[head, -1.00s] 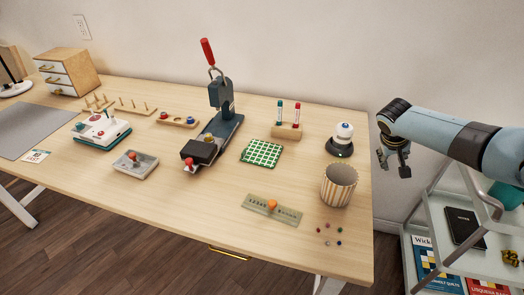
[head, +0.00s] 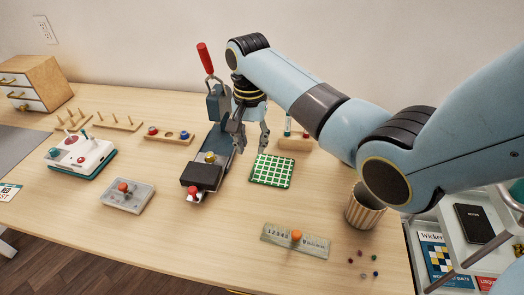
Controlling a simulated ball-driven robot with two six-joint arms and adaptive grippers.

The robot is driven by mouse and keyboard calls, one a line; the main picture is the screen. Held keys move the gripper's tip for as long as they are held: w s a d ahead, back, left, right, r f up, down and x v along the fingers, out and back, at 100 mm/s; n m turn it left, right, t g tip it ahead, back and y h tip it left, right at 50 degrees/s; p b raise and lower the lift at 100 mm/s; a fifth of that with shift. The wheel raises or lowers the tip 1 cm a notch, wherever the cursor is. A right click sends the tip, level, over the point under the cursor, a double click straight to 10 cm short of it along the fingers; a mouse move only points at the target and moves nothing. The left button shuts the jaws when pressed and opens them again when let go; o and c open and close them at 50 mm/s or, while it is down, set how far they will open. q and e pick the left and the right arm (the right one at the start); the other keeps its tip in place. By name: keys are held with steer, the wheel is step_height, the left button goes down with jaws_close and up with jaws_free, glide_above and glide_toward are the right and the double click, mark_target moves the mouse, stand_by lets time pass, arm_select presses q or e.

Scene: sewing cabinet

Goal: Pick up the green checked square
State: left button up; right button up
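The green checked square (head: 271,171) lies flat on the wooden table (head: 205,240), right of the dark press with the red handle. My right gripper (head: 251,150) points down above the back left edge of the square. Its two fingers are spread apart with nothing seen between them. I cannot tell how far above the square the fingertips are. My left gripper is not in view.
The press (head: 211,160) stands close on the gripper's left. A wooden holder (head: 295,142) is behind the square, partly hidden by my arm. A striped cup (head: 364,211) and a ruler with an orange knob (head: 295,240) are in front, to the right. Bare table lies before the square.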

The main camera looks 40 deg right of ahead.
mark_target(252, 171)
steer(key=f, duration=0.4)
steer(key=shift+s, duration=0.2)
steer(key=shift+w+f, duration=0.1)
steer(key=shift+f, duration=0.15)
step_height(252, 171, down, 5)
steer(key=shift+a+r+b, duration=0.15)
steer(key=shift+r+b, duration=0.05)
steer(key=shift+b, duration=0.45)
steer(key=shift+w+f, duration=0.1)
steer(key=shift+f, duration=0.1)
steer(key=shift+c, duration=3)
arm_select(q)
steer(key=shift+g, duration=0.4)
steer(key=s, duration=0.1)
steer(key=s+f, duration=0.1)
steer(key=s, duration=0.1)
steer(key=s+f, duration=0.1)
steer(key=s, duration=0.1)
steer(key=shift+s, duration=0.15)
arm_select(e)
jaws_close()
